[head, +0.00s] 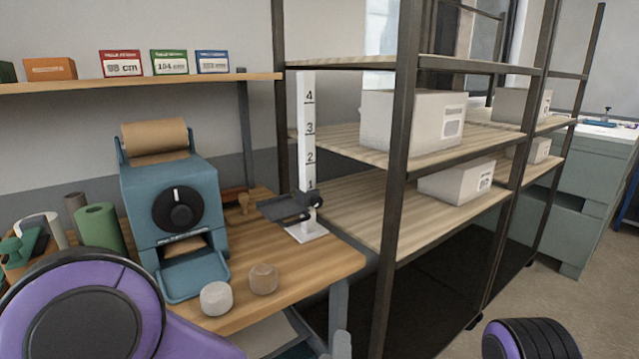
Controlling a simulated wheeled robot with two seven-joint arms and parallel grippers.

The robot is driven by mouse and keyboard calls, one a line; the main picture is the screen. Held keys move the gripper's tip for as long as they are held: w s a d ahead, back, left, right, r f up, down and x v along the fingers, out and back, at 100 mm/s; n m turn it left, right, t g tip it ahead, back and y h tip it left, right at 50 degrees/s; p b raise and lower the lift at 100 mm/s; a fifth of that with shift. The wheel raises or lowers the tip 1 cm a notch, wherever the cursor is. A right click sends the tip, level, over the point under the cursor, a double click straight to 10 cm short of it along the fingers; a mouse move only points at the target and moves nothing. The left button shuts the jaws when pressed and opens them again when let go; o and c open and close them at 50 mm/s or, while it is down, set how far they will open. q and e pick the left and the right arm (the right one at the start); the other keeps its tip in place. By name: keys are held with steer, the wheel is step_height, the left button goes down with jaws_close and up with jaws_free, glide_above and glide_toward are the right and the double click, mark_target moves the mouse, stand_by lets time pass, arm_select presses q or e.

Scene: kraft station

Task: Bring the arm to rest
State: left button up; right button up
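Neither of my grippers can be made out in the head view. A purple and black link of my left arm (85,315) fills the lower left corner, in front of the workbench. A dark ribbed part of my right arm (530,340) shows at the bottom right edge, over the floor. Whether either gripper holds anything is hidden.
A wooden workbench (310,262) carries a blue dispenser (140,205) with a dial, two small round blocks, a green roll (100,228) and a numbered white post (306,130). A dark-framed shelf rack (397,150) with white boxes (412,120) stands at the right.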

arm_select(q)
steer(key=s+a+f+m+g+y, duration=0.1)
steer(key=s+a+f+m+g, duration=0.25)
steer(key=a+f, duration=0.55)
steer(key=s+a+f+m+g+y, duration=0.15)
steer(key=a+f+g, duration=0.35)
steer(key=f, duration=0.6)
steer(key=s+a+f+g+y, duration=0.1)
steer(key=s+a+f+g, duration=0.1)
steer(key=s+a+f, duration=0.3)
steer(key=s+a+f+g+y, duration=0.2)
steer(key=s+a+f, duration=0.4)
steer(key=s+a, duration=0.7)
steer(key=shift+s+a+f+g, duration=0.3)
steer(key=shift+s+g, duration=0.55)
steer(key=shift+s, duration=0.05)
